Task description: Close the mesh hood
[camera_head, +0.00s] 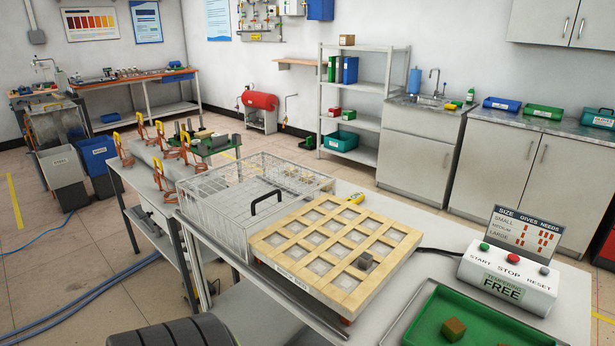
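The mesh hood (212,205) is a box of pale wire mesh with a black handle (267,202) on the side facing the grid. It sits at the left end of the white bench, beside and behind the pale wooden grid plate (292,273). The grid's square cells are uncovered, and a dark grey cube (366,261) sits at its right part. Some small tan items show through the mesh, but I cannot make them out. Neither of my grippers is in view.
A control box (508,277) with START, STOP and RESET buttons stands right of the grid, with a size sign behind it. A green tray (496,335) holding a brown cube (453,329) is at front right. A yellow item (356,198) lies behind the grid.

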